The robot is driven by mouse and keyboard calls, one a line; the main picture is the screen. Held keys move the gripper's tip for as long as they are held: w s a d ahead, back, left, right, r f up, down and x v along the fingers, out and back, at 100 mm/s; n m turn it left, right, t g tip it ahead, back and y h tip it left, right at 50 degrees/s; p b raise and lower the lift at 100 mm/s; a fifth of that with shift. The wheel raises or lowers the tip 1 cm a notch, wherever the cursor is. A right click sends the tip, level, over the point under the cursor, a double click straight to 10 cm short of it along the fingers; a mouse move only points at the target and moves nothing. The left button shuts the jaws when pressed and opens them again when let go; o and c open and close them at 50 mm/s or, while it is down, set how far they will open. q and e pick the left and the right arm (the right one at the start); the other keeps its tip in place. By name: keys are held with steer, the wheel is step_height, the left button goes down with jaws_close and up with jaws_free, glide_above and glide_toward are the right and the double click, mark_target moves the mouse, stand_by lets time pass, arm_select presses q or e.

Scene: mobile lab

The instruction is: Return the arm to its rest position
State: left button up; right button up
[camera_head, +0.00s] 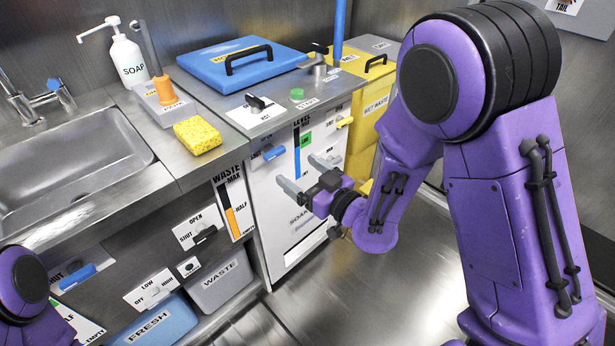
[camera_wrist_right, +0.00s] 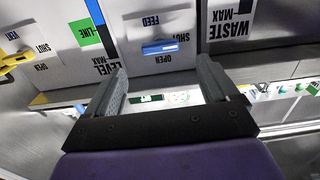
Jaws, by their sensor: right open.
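My right arm is purple and comes in from the right in the head view, bent at the elbow. Its right gripper (camera_head: 306,176) is open and empty, in front of the white front panel of the washer-like cabinet (camera_head: 262,190). The two grey fingers stand apart with nothing between them in the right wrist view (camera_wrist_right: 178,85). The gripper appears apart from the panel. At the lower left of the head view a purple part of my left arm shows; its gripper is out of frame.
A sink (camera_head: 70,165), soap bottle (camera_head: 128,60) and yellow sponge (camera_head: 197,135) are at the left. A blue lid (camera_head: 240,66) lies on the counter. A yellow wet-waste bin (camera_head: 372,105) stands behind my right arm. Waste (camera_head: 222,283) and fresh (camera_head: 155,322) containers sit below. Open floor (camera_head: 380,290) lies in front.

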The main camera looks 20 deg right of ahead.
steer(key=v, duration=0.2)
steer(key=shift+s+d, duration=0.1)
steer(key=shift+s, duration=0.15)
